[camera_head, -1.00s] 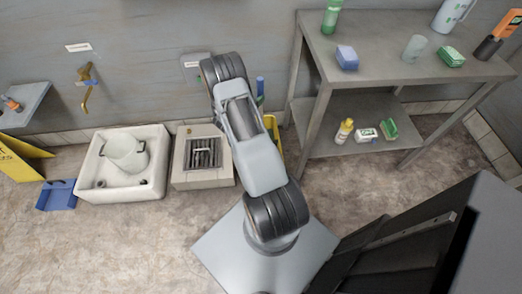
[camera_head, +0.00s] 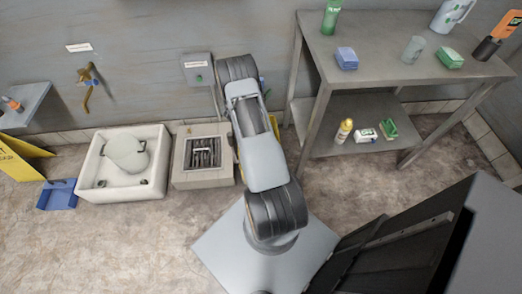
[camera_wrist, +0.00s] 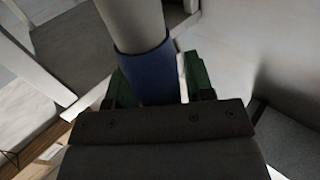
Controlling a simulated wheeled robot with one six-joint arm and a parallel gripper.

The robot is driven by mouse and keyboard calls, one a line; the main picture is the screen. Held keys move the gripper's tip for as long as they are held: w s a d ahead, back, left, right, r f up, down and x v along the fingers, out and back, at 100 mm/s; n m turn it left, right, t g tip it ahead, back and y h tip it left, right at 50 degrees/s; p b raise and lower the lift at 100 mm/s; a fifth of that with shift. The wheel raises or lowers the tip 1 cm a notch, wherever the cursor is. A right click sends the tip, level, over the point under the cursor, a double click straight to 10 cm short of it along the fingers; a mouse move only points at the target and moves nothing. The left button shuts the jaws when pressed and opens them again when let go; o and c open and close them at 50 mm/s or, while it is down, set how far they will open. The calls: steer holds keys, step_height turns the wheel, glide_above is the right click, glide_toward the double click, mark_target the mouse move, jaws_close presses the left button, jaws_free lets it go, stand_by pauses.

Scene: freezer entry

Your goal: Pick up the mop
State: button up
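The mop is mostly hidden behind my arm in the head view. Only a small bit of blue (camera_head: 263,86) shows past the arm, and I cannot tell its lower end. In the wrist view, a pale pole with a blue grip (camera_wrist: 148,75), seemingly the mop handle, stands between the green finger pads of my gripper (camera_wrist: 160,88). The left pad is close against the blue grip. A thin light gap shows between the grip and the right pad, so the fingers look open around it. My gripper is hidden behind the arm in the head view.
A white sink (camera_head: 88,178) holds a pale pail (camera_head: 127,153). A grated floor basin (camera_head: 180,172) stands beside it. A metal shelf table (camera_head: 390,70) with bottles and sponges is at right. A blue dustpan (camera_head: 57,195) and yellow sign (camera_head: 18,160) are at left.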

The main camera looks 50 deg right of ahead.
jaws_close()
stand_by(0.3)
steer(key=shift+r, duration=0.1)
